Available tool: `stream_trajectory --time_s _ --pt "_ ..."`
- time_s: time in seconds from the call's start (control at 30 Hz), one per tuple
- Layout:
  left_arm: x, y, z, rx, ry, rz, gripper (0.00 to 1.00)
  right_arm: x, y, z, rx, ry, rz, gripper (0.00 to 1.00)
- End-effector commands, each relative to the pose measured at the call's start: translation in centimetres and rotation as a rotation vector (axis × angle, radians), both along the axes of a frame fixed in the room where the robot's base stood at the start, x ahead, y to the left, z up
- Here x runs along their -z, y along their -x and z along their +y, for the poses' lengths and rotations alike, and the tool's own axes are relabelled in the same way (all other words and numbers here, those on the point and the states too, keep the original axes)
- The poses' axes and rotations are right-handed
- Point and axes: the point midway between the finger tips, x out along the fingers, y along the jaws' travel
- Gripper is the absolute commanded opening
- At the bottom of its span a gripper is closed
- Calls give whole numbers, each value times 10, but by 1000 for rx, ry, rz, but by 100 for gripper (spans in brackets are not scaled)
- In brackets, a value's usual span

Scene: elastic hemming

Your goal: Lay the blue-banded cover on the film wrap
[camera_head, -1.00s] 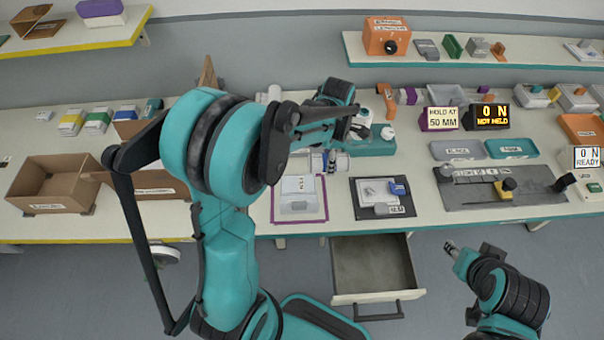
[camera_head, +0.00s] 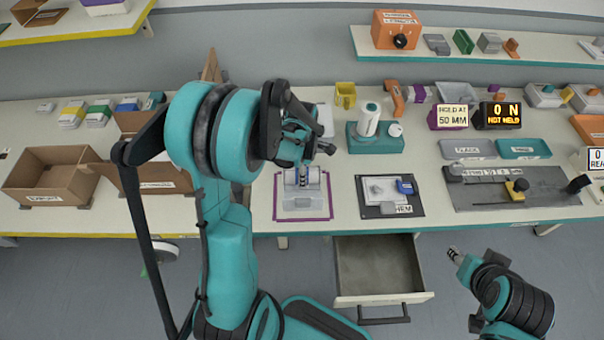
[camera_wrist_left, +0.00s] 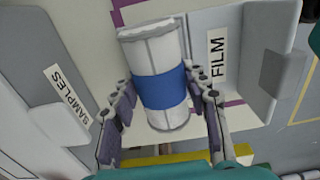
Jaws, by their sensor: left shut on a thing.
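The blue-banded cover (camera_head: 303,178) is a pale, rounded piece with a blue band round its middle. My left gripper (camera_wrist_left: 163,95) is shut on it, with a purple-padded finger on each side in the left wrist view. The cover (camera_wrist_left: 158,50) is over the film wrap, a grey-white piece with a FILM label (camera_wrist_left: 217,55).
A teal block with a white spool (camera_head: 370,125) stands behind to the right. A dark-edged board (camera_head: 388,212) with small parts lies right of the purple outline. An open drawer (camera_head: 345,298) juts out below. Cardboard boxes (camera_head: 50,157) stand at the left.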

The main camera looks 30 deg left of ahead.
Motion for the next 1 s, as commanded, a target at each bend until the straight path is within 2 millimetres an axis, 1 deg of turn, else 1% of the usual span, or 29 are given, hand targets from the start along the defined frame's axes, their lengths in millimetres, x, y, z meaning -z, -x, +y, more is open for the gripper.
stream_trajectory --time_s 0.1,0.2,0.23,0.27,0.3,0.57,0.7,0.77,0.87,1.0 --pt "0 0 0 0 0 0 14 0 0 0 0 0 0 40" --pt "3 0 0 0 0 0 14 3 0 0 0 0 0 40" --pt "4 0 0 0 0 0 48 4 0 0 0 0 0 40" --pt "3 0 0 0 0 0 56 3 0 0 0 0 0 40" --pt "2 0 0 0 0 0 66 2 0 0 0 0 0 40" --pt "2 0 0 0 0 0 66 2 0 0 0 0 0 40" --pt "-4 0 0 0 0 0 66 -3 0 0 0 0 0 40" --pt "-12 0 0 0 0 0 66 -5 0 0 0 0 0 40" --pt "-32 0 0 0 0 0 66 -12 0 0 0 0 0 40" --pt "-65 0 0 0 0 0 66 -23 0 0 0 0 0 40"
